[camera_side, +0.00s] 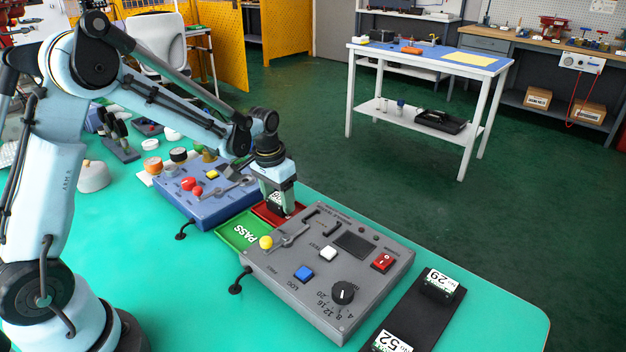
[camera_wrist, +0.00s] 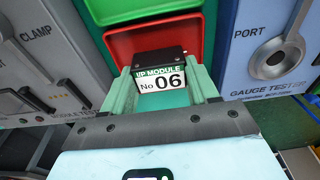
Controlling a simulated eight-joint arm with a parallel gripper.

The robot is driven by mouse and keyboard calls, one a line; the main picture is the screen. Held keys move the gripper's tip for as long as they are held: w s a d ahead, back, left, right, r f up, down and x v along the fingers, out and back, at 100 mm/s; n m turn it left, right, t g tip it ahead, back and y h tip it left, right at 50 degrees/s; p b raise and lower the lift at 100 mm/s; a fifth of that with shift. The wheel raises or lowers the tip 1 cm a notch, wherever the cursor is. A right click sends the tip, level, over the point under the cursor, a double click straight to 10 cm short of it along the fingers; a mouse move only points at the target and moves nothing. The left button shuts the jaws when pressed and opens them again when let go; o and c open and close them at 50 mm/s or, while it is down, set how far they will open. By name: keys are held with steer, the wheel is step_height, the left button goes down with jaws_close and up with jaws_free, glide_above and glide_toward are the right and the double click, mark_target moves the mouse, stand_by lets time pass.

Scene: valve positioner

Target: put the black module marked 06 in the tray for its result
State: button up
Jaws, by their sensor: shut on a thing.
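The black module marked 06 (camera_wrist: 160,71) is between the jaws of my gripper (camera_wrist: 163,88), its white label facing the wrist camera. In the side view, my gripper (camera_side: 277,198) points down at the red tray (camera_side: 262,211), with the module (camera_side: 276,208) low over it. I cannot tell whether the module touches the tray floor. The red tray (camera_wrist: 190,30) also shows behind the module in the wrist view. The green tray marked PASS (camera_side: 228,234) lies next to it, empty, and its edge (camera_wrist: 120,13) tops the wrist view.
The grey module tester (camera_side: 318,284) stands right of the trays, with a dark screen (camera_side: 355,244) and a yellow-knobbed clamp lever (camera_side: 267,242). The blue gauge tester (camera_side: 205,207) stands on the left. A black rack (camera_side: 412,318) at right holds modules 29 and 52.

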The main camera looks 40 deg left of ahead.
mark_target(274, 202)
steer(key=o, duration=1.1)
steer(key=shift+f, duration=0.15)
step_height(274, 202, up, 12)
steer(key=s, duration=0.1)
steer(key=s+d+t, duration=0.3)
steer(key=s, duration=0.4)
steer(key=s+d+t, duration=0.2)
steer(key=s+d, duration=0.2)
steer(key=s, duration=0.3)
steer(key=shift+s+r+t, duration=0.25)
steer(key=shift+t, duration=0.15)
